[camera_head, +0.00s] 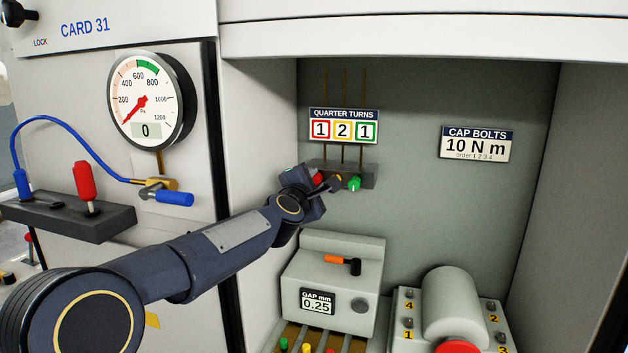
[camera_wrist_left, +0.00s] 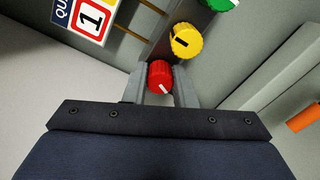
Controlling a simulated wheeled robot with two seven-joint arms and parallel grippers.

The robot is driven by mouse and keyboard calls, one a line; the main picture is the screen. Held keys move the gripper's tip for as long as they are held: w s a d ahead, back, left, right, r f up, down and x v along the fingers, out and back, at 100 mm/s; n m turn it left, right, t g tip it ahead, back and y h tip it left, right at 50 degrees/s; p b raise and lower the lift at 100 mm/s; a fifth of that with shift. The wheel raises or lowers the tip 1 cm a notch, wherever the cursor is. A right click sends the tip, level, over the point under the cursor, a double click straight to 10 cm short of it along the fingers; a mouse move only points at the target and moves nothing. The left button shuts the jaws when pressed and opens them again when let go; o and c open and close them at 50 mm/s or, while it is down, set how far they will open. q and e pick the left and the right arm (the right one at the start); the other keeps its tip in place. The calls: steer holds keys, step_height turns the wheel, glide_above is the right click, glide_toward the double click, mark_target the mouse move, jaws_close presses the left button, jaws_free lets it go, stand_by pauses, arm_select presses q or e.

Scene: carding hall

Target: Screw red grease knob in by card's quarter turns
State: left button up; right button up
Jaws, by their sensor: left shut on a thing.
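The red grease knob (camera_wrist_left: 160,77) sits between the two fingers of my left gripper (camera_wrist_left: 159,88) in the left wrist view; a white mark shows on its face. In the head view the red knob (camera_head: 318,178) is partly hidden by my left gripper (camera_head: 318,184), which is shut on it at the grey block (camera_head: 362,180). The yellow knob (camera_wrist_left: 187,41) and the green knob (camera_head: 354,184) are beside it on the same block. The quarter-turns card (camera_head: 344,127) above reads red 1, yellow 2, green 1. My right gripper is not in view.
Below is a grey box (camera_head: 333,268) with an orange-handled tool and a gap label. A bearing housing (camera_head: 450,305) with numbered bolts stands at the lower right. A cap-bolts sign (camera_head: 476,144) is on the back wall. A gauge (camera_head: 146,102) reads 0 at left.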

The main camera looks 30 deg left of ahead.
arm_select(q)
steer(key=m+p, duration=0.1)
steer(key=m, duration=0.5)
steer(key=m+p, duration=0.2)
steer(key=m, duration=0.4)
steer(key=shift+f+m, duration=0.2)
steer(key=shift+m, duration=0.1)
stand_by(0.4)
steer(key=o, duration=1)
steer(key=v, duration=0.7)
steer(key=shift+s, duration=0.4)
steer(key=shift+d, duration=0.15)
